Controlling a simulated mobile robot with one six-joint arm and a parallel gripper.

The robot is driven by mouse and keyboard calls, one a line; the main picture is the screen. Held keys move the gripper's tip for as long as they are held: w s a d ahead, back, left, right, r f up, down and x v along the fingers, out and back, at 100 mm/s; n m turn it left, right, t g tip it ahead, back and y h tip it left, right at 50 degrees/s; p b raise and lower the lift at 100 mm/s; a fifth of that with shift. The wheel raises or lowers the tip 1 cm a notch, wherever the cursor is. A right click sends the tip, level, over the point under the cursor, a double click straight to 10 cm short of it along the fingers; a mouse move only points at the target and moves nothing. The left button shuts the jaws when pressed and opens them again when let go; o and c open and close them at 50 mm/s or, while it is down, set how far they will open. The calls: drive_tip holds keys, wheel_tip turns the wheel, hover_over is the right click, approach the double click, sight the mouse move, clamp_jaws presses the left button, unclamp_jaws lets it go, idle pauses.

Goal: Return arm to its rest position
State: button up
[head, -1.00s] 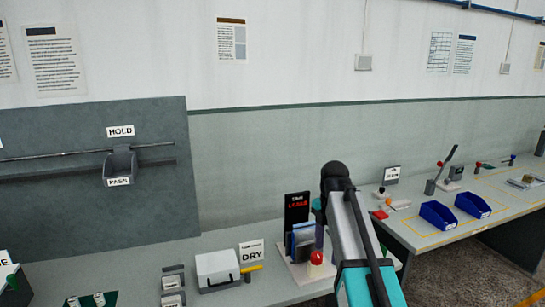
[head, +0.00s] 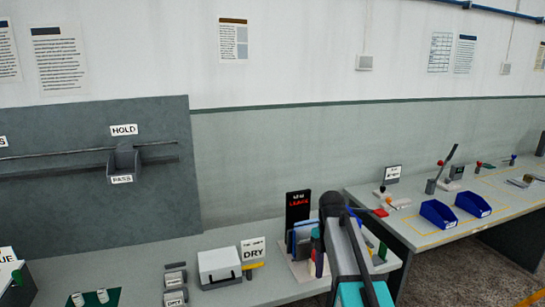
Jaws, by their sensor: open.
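My arm (head: 345,250) rises from the bottom of the head view, right of the middle, with a dark rounded joint (head: 332,203) at its top and a teal section at its lower end. It stands in front of the right end of the near bench. I cannot make out my gripper's fingers in this view; the arm's far end is hidden or out of view.
The near bench (head: 130,258) holds a white case (head: 219,268), a DRY sign (head: 253,249) and a black display with red lettering (head: 298,208) close beside my arm. A second bench (head: 415,232) with blue bins (head: 438,213) stands to the right.

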drive_tip(key=s+f+m+g, duration=0.1)
drive_tip(key=s+f+g, duration=0.1)
drive_tip(key=s+f, duration=0.9)
drive_tip(key=s+f+m+g, duration=0.2)
drive_tip(key=s+f, duration=0.4)
drive_tip(key=f, duration=1)
drive_tip(key=s+f+m, duration=1.8)
drive_tip(key=s+m, duration=0.2)
drive_tip(key=s, duration=0.2)
drive_tip(key=shift+a, duration=0.15)
